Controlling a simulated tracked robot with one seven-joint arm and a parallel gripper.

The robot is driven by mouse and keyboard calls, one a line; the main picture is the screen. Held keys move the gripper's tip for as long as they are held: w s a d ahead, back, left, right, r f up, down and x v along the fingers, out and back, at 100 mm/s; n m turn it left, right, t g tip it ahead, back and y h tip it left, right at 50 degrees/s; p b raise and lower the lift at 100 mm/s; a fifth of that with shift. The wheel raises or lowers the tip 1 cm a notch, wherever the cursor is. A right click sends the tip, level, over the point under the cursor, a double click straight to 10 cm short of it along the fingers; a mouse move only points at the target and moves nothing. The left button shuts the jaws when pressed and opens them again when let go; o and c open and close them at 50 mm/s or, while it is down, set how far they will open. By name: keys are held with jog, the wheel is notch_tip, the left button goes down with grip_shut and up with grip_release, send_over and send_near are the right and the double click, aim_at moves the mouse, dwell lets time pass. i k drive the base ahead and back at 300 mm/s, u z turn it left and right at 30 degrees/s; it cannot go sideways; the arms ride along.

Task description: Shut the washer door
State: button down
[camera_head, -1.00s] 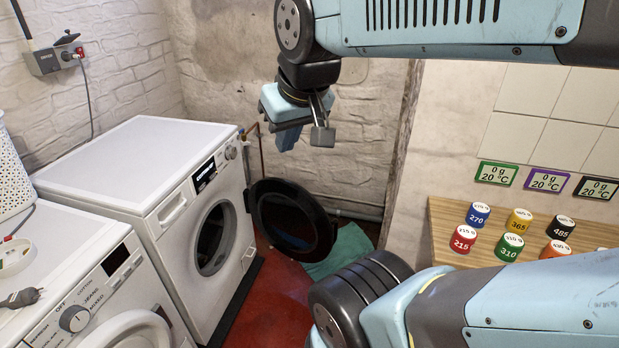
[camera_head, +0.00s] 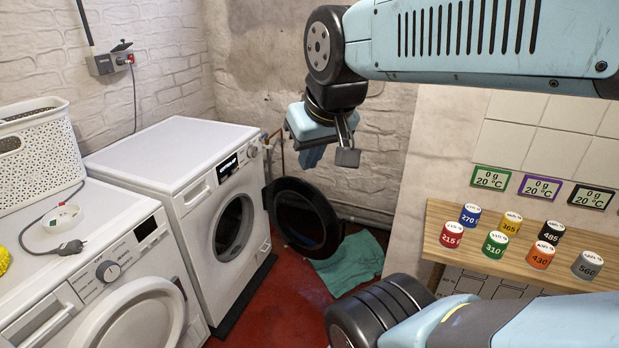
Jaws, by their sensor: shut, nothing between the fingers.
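The white washer (camera_head: 192,170) stands left of centre with its round opening (camera_head: 236,228) showing dark inside. Its black-rimmed door (camera_head: 306,218) hangs wide open, swung out to the right on the far side of the opening. My gripper (camera_head: 330,155) is above the door, held in the air and apart from it in the picture. It is shut and empty. The exact depth between gripper and door is hard to tell. My arm comes in from the upper right.
A second white machine (camera_head: 110,245) stands nearer at the left, bearing a perforated basket (camera_head: 38,160) and a grey plug (camera_head: 70,248). A wooden shelf (camera_head: 435,240) with several coloured weights is at right.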

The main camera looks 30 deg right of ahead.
aim_at(303, 215)
jog(key=u, duration=0.1)
jog(key=i, duration=0.9)
jog(key=z, duration=0.1)
